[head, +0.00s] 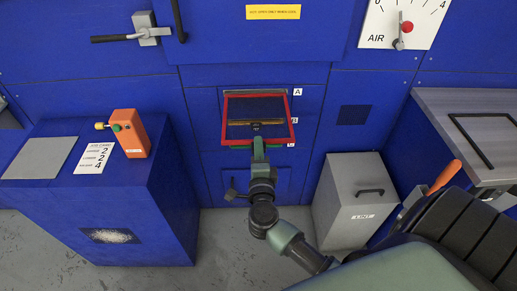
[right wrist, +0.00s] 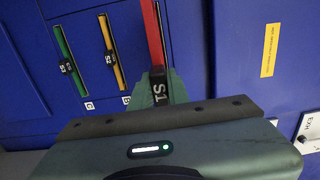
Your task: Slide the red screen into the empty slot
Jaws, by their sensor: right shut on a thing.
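The red screen (head: 293,125), a flat red frame with dark mesh, is held level in front of the blue slot panel (head: 310,105). Its far edge shows close to the slot marked A; I cannot tell whether it touches. My right gripper (head: 259,145) is shut on its near edge, at the black tag marked S1 (right wrist: 158,88). In the right wrist view the yellow screen (right wrist: 112,52) sits in slot B and the green screen (right wrist: 65,50) in slot C. The slot A opening is mostly hidden behind the red screen there. My left gripper is not in view.
A blue cabinet (head: 165,210) with an orange handheld device (head: 131,133) stands at the left. A black-handled latch (head: 145,30) projects above.

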